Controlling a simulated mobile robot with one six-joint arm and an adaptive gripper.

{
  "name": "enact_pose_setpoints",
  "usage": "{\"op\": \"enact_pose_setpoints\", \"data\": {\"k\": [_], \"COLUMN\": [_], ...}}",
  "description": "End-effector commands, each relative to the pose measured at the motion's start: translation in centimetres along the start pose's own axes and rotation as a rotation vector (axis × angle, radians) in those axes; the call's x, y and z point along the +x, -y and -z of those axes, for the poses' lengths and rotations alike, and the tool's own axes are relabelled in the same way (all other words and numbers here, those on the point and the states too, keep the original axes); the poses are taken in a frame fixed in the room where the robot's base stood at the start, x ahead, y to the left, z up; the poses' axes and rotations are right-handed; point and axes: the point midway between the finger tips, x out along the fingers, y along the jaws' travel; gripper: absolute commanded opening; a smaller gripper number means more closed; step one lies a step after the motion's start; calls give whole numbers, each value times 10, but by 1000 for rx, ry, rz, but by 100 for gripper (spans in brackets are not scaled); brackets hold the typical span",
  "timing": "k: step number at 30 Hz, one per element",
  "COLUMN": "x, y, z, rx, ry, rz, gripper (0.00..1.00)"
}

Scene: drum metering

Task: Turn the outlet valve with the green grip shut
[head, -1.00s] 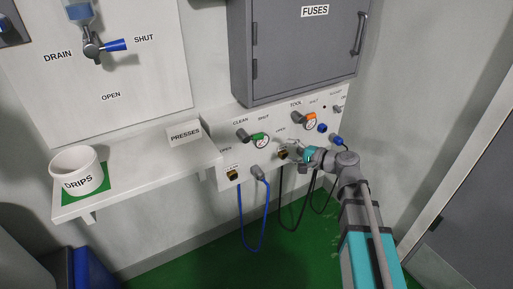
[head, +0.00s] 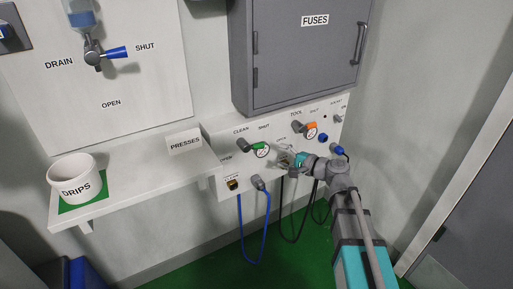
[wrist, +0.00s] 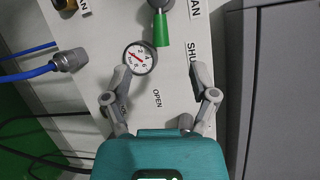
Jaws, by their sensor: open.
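The outlet valve with the green grip (head: 256,146) is on the white wall panel. Its grip points right in the head view, under the word SHUT. In the wrist view the green grip (wrist: 161,30) points down from its grey hub, towards the gap between my fingers. The SHUT lettering (wrist: 193,55) is to its right and lower. My gripper (head: 284,156) is to the right of the grip in the head view. In the wrist view my gripper (wrist: 162,70) is open and empty, its fingertips short of the grip and apart from it.
A round gauge (wrist: 140,58) sits close beside the grip, near my left fingertip. An orange-gripped valve (head: 310,129) is further right. Blue (head: 239,225) and black hoses hang below. A grey fuse box (head: 295,60) is above, and a shelf (head: 130,170) is on the left.

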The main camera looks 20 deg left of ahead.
Motion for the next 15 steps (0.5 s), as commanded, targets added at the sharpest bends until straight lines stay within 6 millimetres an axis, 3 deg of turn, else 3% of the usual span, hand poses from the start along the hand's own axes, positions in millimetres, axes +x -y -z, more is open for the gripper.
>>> {"op": "enact_pose_setpoints", "data": {"k": [15], "x": [80], "y": [0], "z": [2], "rx": [-1], "ry": [1], "rz": [-1], "gripper": [75]}}
